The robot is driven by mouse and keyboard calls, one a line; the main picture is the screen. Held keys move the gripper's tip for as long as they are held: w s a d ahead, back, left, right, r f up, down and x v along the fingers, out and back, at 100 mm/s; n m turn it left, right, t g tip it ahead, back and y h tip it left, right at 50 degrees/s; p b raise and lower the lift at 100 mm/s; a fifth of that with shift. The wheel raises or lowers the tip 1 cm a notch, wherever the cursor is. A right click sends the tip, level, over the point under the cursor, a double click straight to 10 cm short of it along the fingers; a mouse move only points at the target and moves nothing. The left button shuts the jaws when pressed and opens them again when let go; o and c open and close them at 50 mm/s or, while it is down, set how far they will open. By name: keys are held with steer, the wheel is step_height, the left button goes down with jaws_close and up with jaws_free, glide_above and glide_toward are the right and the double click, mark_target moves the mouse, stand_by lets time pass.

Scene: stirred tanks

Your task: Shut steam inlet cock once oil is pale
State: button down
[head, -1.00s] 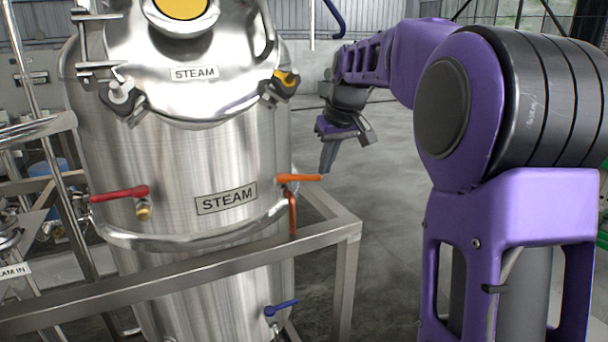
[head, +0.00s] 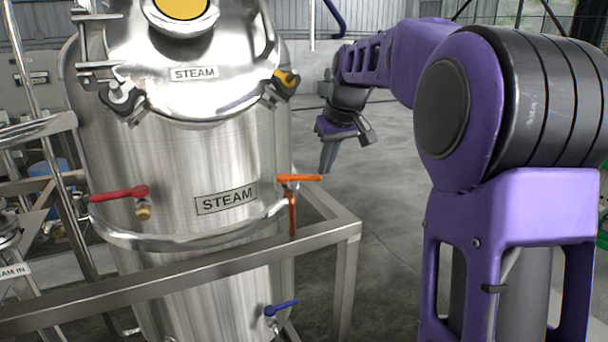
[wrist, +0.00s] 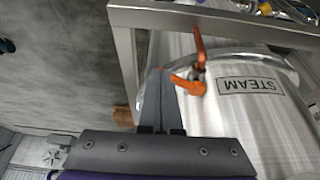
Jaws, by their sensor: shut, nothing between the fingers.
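A steel tank (head: 170,160) bears a STEAM plate (head: 226,199). Beside the plate is a cock with an orange lever (head: 300,178), lying level and pointing right, above an orange pipe. In the wrist view the orange lever (wrist: 187,85) is just right of my fingers. A round glass (head: 181,8) at the tank top shows golden yellow; its upper edge is cut off. My gripper (head: 327,163) is shut and empty, fingers down, to the right of the lever in the head view; the wrist view shows its fingers (wrist: 160,90) close together. Contact with the lever cannot be made out.
A red lever (head: 118,194) is on the tank's left and a blue one (head: 282,308) low down. A steel frame rail (head: 190,276) crosses in front of the tank. Open floor (head: 395,220) lies right of the tank.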

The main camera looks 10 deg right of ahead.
steer(key=shift+f, duration=0.1)
step_height(320, 180, down, 3)
steer(key=shift+f+b, duration=0.2)
steer(key=shift+b, duration=0.9)
steer(key=shift+w+a+p, duration=0.2)
steer(key=shift+w+p, duration=0.45)
steer(key=shift+w, duration=0.1)
steer(key=shift+w+a+p, duration=0.2)
steer(key=shift+w+p, duration=0.4)
steer(key=shift+w, duration=0.15)
steer(key=shift+w+a+p, duration=0.2)
steer(key=shift+w+p, duration=0.45)
steer(key=shift+w, duration=0.1)
steer(key=shift+s+d, duration=0.1)
steer(key=shift+s, duration=0.3)
steer(key=shift+r, duration=0.15)
steer(key=shift+r+p, duration=1.6)
steer(key=shift+r, duration=1.8)
